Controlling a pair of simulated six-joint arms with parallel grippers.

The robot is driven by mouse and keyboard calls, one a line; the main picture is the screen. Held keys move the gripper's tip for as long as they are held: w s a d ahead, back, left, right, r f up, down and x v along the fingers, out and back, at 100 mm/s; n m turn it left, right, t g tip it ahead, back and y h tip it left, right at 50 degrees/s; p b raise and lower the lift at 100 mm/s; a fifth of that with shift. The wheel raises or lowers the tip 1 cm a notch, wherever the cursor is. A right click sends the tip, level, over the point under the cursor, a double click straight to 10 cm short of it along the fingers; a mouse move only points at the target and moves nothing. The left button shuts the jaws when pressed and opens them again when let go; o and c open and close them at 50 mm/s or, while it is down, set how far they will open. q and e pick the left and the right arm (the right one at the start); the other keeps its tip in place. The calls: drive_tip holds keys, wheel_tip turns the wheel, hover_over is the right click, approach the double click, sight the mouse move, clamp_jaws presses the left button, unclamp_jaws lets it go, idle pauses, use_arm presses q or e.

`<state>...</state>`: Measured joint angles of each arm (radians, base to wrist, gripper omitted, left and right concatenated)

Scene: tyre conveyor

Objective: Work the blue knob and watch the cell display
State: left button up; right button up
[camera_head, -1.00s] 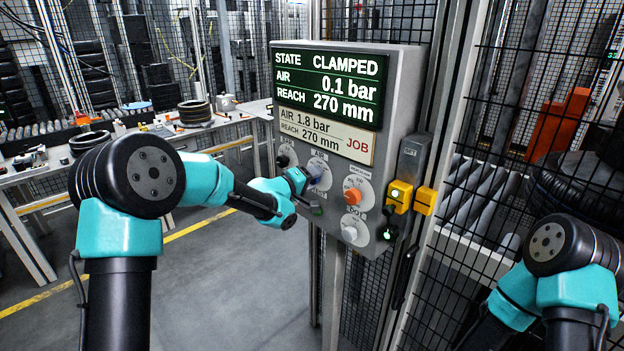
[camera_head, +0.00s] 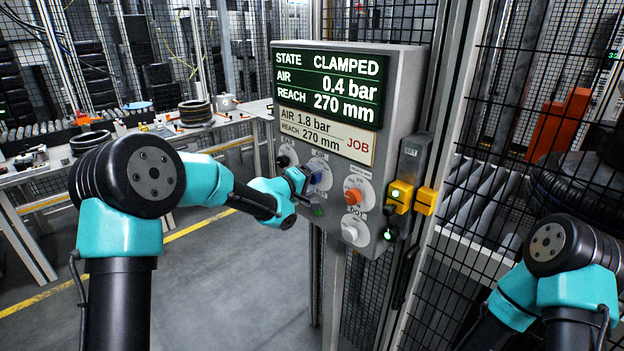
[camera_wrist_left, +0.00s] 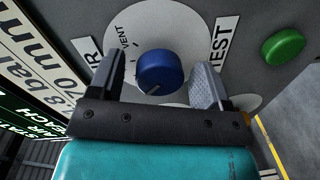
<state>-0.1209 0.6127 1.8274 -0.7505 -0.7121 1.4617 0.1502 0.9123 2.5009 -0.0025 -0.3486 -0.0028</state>
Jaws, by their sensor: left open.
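The blue knob (camera_head: 316,177) sits on the control panel; the left wrist view shows it (camera_wrist_left: 160,71) on a round white dial marked VENT, a pale line on its face. My left gripper (camera_wrist_left: 157,84) is open, one finger on either side of the knob, with a gap visible at least on the right. In the head view my left gripper (camera_head: 306,181) is at the panel, partly covering the knob. The cell display (camera_head: 329,84) reads STATE CLAMPED, AIR 0.4 bar, REACH 270 mm. The job card (camera_head: 325,132) below reads AIR 1.8 bar, REACH 270 mm. My right gripper is out of view.
An orange knob (camera_head: 353,196), a pale knob (camera_head: 350,233) and a black knob (camera_head: 283,161) are close by on the panel. A green button (camera_wrist_left: 284,46) shows in the left wrist view. Mesh fencing (camera_head: 490,130) stands at right; open floor lies at left.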

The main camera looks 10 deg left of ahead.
use_arm(q)
drive_tip(key=v, duration=1.7)
drive_tip(key=shift+s+a, duration=0.2)
drive_tip(key=s+f+m+g+y, duration=0.1)
drive_tip(key=s+f+g+y, duration=0.25)
drive_tip(key=f, duration=1.05)
drive_tip(key=s+f+g+y, duration=0.2)
drive_tip(key=s+f, duration=0.2)
drive_tip(key=f, duration=1)
drive_tip(key=s+f+m+g+y, duration=0.1)
drive_tip(key=s+f+m+g, duration=0.3)
drive_tip(key=s+f, duration=1.2)
drive_tip(key=s+d+g, duration=0.1)
drive_tip(key=s+g, duration=0.2)
drive_tip(key=s, duration=0.1)
drive_tip(key=shift+s+f, duration=0.2)
drive_tip(key=shift+f, duration=0.15)
